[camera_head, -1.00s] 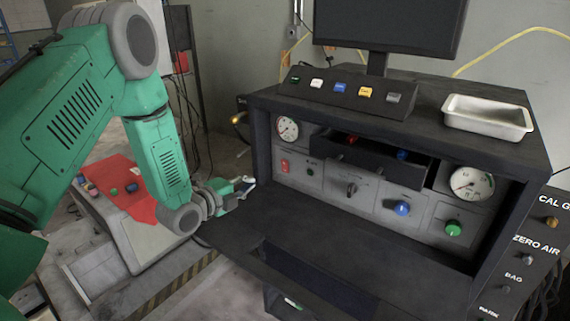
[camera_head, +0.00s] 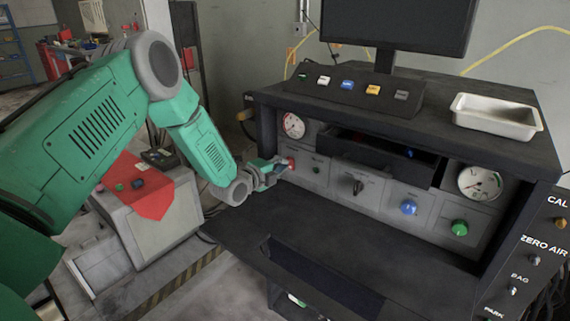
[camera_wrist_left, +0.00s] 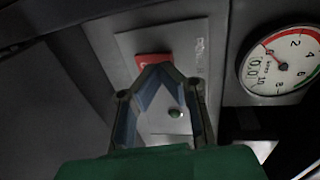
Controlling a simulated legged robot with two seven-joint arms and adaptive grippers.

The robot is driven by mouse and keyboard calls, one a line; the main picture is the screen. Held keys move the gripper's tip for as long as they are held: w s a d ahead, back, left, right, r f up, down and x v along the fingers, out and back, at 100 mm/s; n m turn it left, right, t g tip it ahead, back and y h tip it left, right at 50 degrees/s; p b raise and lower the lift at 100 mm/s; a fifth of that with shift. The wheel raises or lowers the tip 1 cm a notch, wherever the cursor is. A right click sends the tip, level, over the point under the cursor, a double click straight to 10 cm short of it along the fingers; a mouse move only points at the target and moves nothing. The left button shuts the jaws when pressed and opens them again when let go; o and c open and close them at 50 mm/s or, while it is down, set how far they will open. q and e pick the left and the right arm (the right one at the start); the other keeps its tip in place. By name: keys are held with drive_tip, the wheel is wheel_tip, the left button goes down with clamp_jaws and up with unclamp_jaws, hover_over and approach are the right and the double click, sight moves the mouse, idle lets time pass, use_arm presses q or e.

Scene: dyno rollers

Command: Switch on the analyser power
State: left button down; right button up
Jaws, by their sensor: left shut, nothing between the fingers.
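The analyser's panel (camera_head: 333,178) sits recessed in the dark cabinet. At its left end is a red rocker switch (camera_head: 291,163), partly covered by my gripper; it also shows in the left wrist view (camera_wrist_left: 150,62). A small green lamp (camera_head: 317,170) is beside it and shows between the fingers in the wrist view (camera_wrist_left: 175,113). My left gripper (camera_head: 282,166) is shut and empty, its fingertips (camera_wrist_left: 158,68) right at the switch. I cannot tell whether they touch it or which way the rocker is tipped. My right gripper is not in view.
A round gauge (camera_head: 293,126) is above the switch. An open drawer (camera_head: 372,155) juts out over the panel. A black knob (camera_head: 353,186), blue knob (camera_head: 408,207) and green knob (camera_head: 460,228) are further right. The dark shelf (camera_head: 310,225) in front is bare.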

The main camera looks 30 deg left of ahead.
use_arm(q)
drive_tip(key=shift+w, duration=0.55)
drive_tip(key=shift+d+r, duration=0.1)
drive_tip(key=shift+d, duration=0.05)
drive_tip(key=shift+w+d+r+g+p, duration=0.1)
drive_tip(key=shift+w+r+g+p, duration=0.3)
drive_tip(key=shift+p, duration=0.25)
drive_tip(key=shift+s+f, duration=0.1)
drive_tip(key=shift+f, duration=0.3)
